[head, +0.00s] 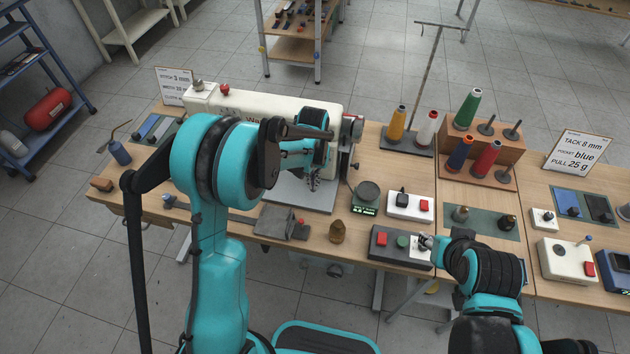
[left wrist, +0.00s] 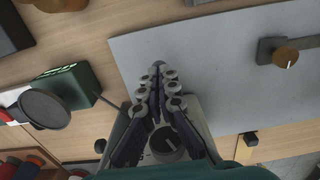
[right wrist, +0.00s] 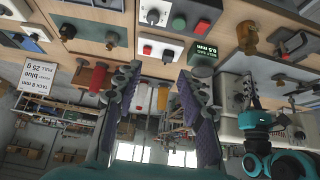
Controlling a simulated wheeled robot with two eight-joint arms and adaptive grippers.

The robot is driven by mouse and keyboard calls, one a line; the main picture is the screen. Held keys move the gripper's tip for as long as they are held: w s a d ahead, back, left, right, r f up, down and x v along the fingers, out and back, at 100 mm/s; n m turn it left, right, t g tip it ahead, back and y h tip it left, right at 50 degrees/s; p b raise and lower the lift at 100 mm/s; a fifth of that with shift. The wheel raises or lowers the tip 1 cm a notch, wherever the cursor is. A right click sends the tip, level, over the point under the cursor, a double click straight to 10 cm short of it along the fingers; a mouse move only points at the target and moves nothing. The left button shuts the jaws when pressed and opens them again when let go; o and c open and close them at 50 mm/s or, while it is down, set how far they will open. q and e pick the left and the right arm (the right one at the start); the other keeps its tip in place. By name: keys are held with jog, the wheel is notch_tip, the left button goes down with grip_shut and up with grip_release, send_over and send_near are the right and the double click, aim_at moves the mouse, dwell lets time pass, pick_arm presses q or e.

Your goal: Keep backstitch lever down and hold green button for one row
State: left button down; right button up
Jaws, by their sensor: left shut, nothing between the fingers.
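The white sewing machine (head: 240,101) stands at the back left of the table. My left gripper (head: 313,183) is in front of it, over the grey plate (head: 290,195), and my left arm hides part of the machine. In the left wrist view the left fingers (left wrist: 158,88) are close together and empty over the grey plate (left wrist: 220,70). I cannot make out the backstitch lever. The green button (head: 402,241) is on a dark box, between a red button and a white part. My right gripper (head: 426,242) is beside that box's right end. In the right wrist view its fingers (right wrist: 155,85) are apart and empty.
A white box with a red button (head: 410,206) and a dark round-topped scale (head: 366,193) stand behind the green-button box. A brown bottle (head: 337,232) stands left of it. Thread cones (head: 467,110) stand at the back right.

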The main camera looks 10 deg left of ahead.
jog(key=shift+f+b, duration=0.4)
jog(key=shift+f, duration=0.05)
grip_shut()
jog(key=w+a+f+n+g, duration=0.2)
jog(key=w+n+g, duration=0.5)
jog(key=n, duration=1.1)
jog(key=shift+w+a, duration=0.45)
